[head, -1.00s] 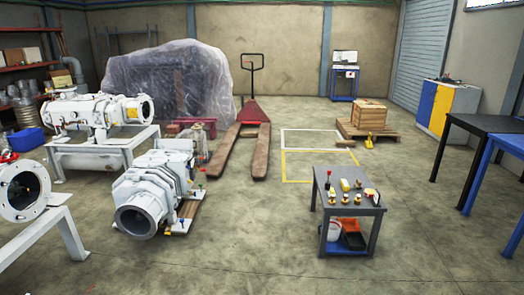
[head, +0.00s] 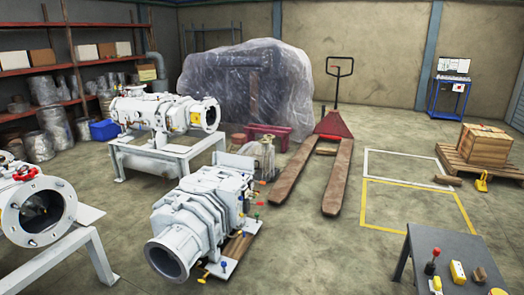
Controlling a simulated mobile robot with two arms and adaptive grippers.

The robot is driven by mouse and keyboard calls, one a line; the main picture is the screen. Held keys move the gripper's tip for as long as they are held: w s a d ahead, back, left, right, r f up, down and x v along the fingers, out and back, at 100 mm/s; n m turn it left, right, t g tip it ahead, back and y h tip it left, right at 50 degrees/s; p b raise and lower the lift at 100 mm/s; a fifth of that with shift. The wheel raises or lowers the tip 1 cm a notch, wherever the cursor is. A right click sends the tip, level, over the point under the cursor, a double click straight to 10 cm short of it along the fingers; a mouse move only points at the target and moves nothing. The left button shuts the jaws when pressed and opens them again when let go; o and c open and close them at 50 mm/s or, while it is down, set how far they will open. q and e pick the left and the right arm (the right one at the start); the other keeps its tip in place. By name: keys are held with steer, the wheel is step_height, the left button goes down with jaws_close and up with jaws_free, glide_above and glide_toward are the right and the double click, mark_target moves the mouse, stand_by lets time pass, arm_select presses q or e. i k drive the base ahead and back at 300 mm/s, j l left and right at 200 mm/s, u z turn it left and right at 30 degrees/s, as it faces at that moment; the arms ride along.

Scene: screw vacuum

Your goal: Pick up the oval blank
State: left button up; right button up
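I cannot make out an oval blank in the head view. Large white screw-pump machines stand on the left: one on the floor on a wooden pallet (head: 197,222), one on a white stand (head: 160,112), and one at the left edge with a round flange (head: 38,210). Small coloured pieces lie around the floor pump's right side, too small to name. Neither of my grippers is in view.
A grey table (head: 440,243) at the lower right holds small red and yellow items. A crate (head: 487,145) sits at the right. Shelves (head: 50,90) line the left wall.

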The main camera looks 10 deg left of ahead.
mark_target(206, 182)
steer(key=i+j+u, duration=0.2)
steer(key=i+u, duration=0.15)
steer(key=i, duration=0.15)
steer(key=i+j+u, duration=0.1)
steer(key=i+u, duration=0.3)
steer(key=i, duration=0.15)
steer(key=i+l+u, duration=0.1)
steer(key=i+u, duration=0.25)
steer(key=i, duration=0.2)
